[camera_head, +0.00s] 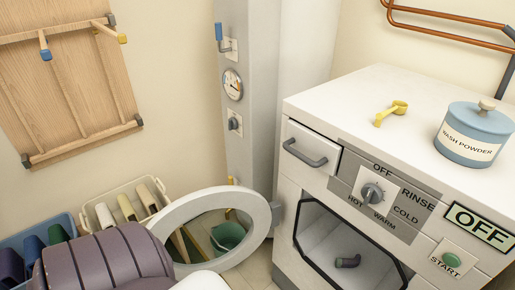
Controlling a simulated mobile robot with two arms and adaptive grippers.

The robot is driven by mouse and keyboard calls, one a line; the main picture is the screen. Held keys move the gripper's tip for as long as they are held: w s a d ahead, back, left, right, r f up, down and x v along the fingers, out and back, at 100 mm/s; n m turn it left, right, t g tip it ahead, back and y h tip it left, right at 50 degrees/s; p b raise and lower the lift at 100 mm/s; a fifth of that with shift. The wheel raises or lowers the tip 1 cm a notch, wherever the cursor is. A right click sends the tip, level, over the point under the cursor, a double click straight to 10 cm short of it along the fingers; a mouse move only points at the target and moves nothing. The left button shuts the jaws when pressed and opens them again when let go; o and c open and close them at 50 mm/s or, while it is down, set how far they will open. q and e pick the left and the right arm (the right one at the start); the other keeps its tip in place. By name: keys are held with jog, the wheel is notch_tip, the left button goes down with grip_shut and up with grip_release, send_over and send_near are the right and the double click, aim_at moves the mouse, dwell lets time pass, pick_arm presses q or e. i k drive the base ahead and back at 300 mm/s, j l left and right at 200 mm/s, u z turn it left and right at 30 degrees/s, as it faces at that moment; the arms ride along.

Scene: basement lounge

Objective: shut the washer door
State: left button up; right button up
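The washer (292,204) is a white cabinet on the right. Its round door (258,214), a white ring with a clear middle, stands wide open to the left, joined by a grey hinge at the washer's left front edge. The dark-rimmed opening (300,232) is uncovered, and a small dark bent object (347,262) lies inside. The panel has a dial, a START button and a sign reading OFF. No fingers of my left or right gripper show. A ribbed purple-grey shape at the lower left covers part of the view near the door; I cannot tell what it is.
A yellow scoop (391,113) and a blue wash powder tub (474,134) stand on the washer. A green bucket (228,235) shows through the door. A grey column (248,110) stands behind the door.

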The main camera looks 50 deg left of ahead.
aim_at(265, 216)
jog(key=k+u, duration=0.1)
jog(key=u, duration=0.75)
jog(key=k+j+u, duration=0.1)
jog(key=u, duration=0.35)
jog(key=k, duration=0.05)
